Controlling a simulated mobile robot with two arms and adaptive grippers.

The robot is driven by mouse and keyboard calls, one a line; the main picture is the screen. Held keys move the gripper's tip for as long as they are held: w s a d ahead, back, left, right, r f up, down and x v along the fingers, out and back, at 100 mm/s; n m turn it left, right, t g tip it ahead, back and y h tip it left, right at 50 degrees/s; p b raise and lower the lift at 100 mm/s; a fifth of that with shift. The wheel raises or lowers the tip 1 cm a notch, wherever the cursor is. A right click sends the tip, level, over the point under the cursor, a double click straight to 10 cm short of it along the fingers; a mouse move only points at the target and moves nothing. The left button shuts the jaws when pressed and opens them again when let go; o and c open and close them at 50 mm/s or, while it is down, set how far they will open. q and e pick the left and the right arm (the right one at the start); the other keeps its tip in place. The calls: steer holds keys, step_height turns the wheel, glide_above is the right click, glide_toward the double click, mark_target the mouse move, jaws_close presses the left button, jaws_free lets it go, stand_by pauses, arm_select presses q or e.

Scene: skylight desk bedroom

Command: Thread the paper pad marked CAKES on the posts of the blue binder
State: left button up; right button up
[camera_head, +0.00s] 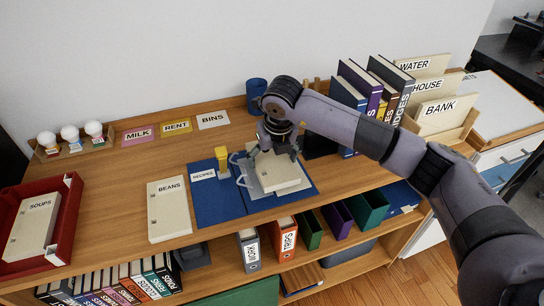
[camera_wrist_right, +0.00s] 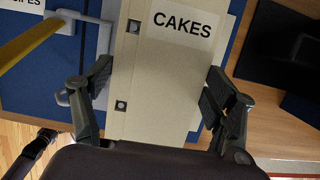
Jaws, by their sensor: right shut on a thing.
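The cream paper pad marked CAKES (camera_head: 284,180) is over the binder's right half. My right gripper (camera_head: 276,150) is shut on this pad, with one finger at each long side in the right wrist view (camera_wrist_right: 157,88). There the CAKES pad (camera_wrist_right: 160,100) shows two punched holes near its left edge. The grey posts (camera_wrist_right: 66,97) show left of that edge, apart from the holes.
A BEANS pad (camera_head: 168,210) lies left of the binder, and a SOUPS pad (camera_head: 32,228) sits in a red tray (camera_head: 68,225). Upright books (camera_head: 358,85) and a wooden holder with BANK (camera_head: 437,110) stand at the right. A blue cup (camera_head: 256,92) stands behind.

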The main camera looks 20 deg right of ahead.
steer(key=o, duration=1.4)
steer(key=v, duration=1.2)
